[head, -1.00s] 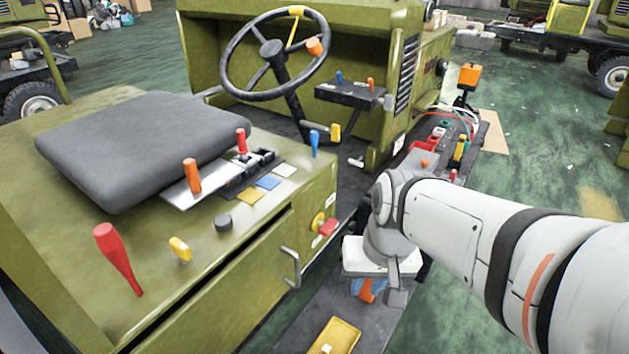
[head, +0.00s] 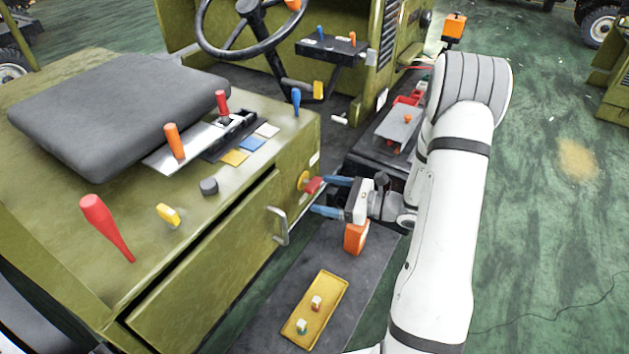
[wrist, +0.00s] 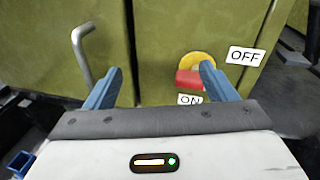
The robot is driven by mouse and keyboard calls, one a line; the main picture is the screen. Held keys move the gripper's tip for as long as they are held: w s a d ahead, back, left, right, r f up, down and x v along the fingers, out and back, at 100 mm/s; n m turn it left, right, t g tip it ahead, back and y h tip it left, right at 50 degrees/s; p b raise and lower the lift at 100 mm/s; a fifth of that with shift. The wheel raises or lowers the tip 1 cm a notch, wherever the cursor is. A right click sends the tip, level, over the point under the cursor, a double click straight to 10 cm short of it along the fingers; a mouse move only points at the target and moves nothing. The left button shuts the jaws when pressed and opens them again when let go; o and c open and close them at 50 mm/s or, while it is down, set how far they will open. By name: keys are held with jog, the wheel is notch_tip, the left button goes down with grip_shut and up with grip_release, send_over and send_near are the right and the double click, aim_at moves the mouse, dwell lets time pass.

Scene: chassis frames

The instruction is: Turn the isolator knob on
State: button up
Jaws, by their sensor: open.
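The isolator knob is a red handle (wrist: 188,79) on a yellow round plate (wrist: 196,61), on the green side panel. In the wrist view an OFF label (wrist: 246,56) is to its right and an ON label (wrist: 190,99) just below it. In the head view the knob (head: 313,186) is at the panel's right end. My gripper (head: 322,196) is open and empty in front of it, blue fingers towards the panel. In the wrist view my gripper (wrist: 160,78) has its right finger partly covering the knob's right side; the left finger is well left. Contact cannot be told.
A grey bar handle (head: 279,226) stands out from the panel left of the knob. A yellow plate with two small knobs (head: 317,308) lies on the dark footboard (head: 268,298). Levers stand on the cabinet top by the seat (head: 85,140).

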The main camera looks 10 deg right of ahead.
aim_at(319, 185)
jog(key=w+d+f+m+t+h, duration=0.1)
jog(key=w+d+f+m+t, duration=0.1)
jog(key=d+f+m+t, duration=0.15)
jog(key=p+x, duration=0.2)
jog(key=x, duration=0.5)
jog(key=shift+w+a, duration=0.1)
jog(key=shift+w, duration=0.3)
jog(key=shift+r, duration=0.1)
jog(key=c, duration=1)
